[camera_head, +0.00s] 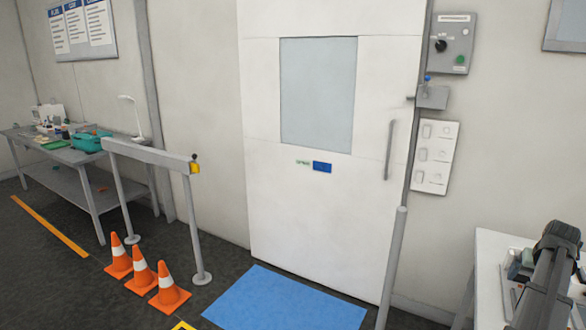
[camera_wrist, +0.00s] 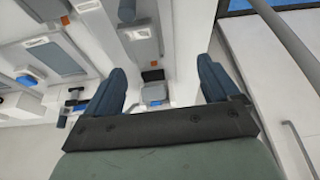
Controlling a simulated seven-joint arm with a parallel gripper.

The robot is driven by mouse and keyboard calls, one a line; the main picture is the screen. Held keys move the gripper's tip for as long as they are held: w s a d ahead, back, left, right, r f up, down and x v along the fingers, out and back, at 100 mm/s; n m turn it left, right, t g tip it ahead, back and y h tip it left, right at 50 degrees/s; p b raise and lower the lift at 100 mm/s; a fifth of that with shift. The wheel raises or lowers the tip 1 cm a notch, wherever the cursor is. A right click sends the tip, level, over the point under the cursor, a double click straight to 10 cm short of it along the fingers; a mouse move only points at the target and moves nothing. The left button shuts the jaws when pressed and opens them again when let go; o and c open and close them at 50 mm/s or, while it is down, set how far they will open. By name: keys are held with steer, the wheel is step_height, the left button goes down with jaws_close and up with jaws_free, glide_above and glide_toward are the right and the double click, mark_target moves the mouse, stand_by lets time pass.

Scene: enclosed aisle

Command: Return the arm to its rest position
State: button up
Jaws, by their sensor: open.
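My gripper (camera_wrist: 160,78) shows in the wrist view, its two blue-grey fingers spread wide apart. Nothing is held between them; a grey box with a small blue part (camera_wrist: 154,92) lies beyond the gap, apart from the fingers. In the head view, a dark part of my arm (camera_head: 548,275) rises at the lower right, in front of a white table. The fingertips cannot be made out there.
A white door (camera_head: 205,20) with a vertical handle (camera_head: 389,150) stands closed, a blue mat (camera_head: 285,300) before it. A control box (camera_head: 452,43) and switch panel (camera_head: 436,157) are right of it. Orange cones (camera_head: 142,275), a barrier rail (camera_head: 150,153) and a workbench (camera_head: 65,153) stand left.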

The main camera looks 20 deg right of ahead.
steer(key=w+a+f+n+y, duration=0.1)
steer(key=w+a+f, duration=0.45)
steer(key=a, duration=0.35)
steer(key=w+a+f+n, duration=0.1)
steer(key=w+a+f, duration=0.45)
steer(key=a, duration=0.45)
steer(key=w+a+f+n+y, duration=0.1)
steer(key=w+a+f, duration=0.45)
steer(key=a, duration=0.35)
steer(key=s+a+f+n+g, duration=0.15)
steer(key=a+f, duration=0.35)
steer(key=a, duration=0.8)
steer(key=s+a+f+n+g+y, duration=0.15)
steer(key=a+f, duration=0.35)
steer(key=a, duration=0.8)
steer(key=s+a+f+n+h, duration=0.1)
steer(key=s+a+f+n, duration=0.3)
steer(key=a, duration=0.9)
steer(key=s+f+g, duration=0.3)
steer(key=s+f, duration=0.7)
steer(key=s, duration=0.4)
steer(key=s+f+m+g, duration=0.1)
steer(key=s+f+g, duration=0.3)
steer(key=s+f, duration=0.7)
steer(key=s+d, duration=0.1)
steer(key=s, duration=0.2)
steer(key=shift+s+f, duration=0.15)
steer(key=shift+s, duration=0.1)
